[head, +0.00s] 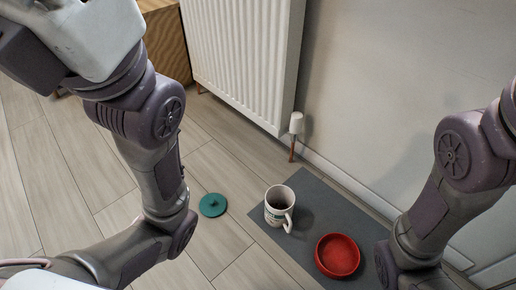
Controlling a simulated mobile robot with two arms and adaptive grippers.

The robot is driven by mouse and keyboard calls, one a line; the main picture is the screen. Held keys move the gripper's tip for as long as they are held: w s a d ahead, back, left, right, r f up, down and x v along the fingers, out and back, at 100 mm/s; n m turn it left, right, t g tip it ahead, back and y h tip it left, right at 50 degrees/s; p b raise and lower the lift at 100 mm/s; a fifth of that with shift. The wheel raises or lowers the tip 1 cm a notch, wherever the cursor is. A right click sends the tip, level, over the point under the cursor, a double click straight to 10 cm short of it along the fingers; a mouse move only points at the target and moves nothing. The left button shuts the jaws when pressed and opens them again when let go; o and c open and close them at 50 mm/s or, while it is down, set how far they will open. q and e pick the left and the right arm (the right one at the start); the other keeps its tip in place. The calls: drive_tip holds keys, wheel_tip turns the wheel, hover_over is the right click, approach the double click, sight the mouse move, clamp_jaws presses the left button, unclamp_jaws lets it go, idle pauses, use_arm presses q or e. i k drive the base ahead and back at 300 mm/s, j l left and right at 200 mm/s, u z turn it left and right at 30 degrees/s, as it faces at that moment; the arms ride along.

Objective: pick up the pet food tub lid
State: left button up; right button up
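A flat round teal lid (212,205) with a small knob in its middle lies on the wooden floor, just left of the grey mat. I take it for the pet food tub lid. My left arm stands just left of it and rises to the top left corner, but the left gripper's fingers are not in view. My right arm stands at the right edge, and its gripper is out of frame. Nothing visible touches the lid.
A grey mat (318,207) holds a white mug-like container (277,209) with a handle and a red round dish (337,257). A white radiator (245,55) and pipe valve (296,122) stand behind by the wall. A wooden cabinet (167,42) is at the top.

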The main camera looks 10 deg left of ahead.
sight(214, 204)
drive_tip(key=u, duration=0.8)
drive_tip(key=k+j, duration=0.05)
drive_tip(key=j, duration=0.05)
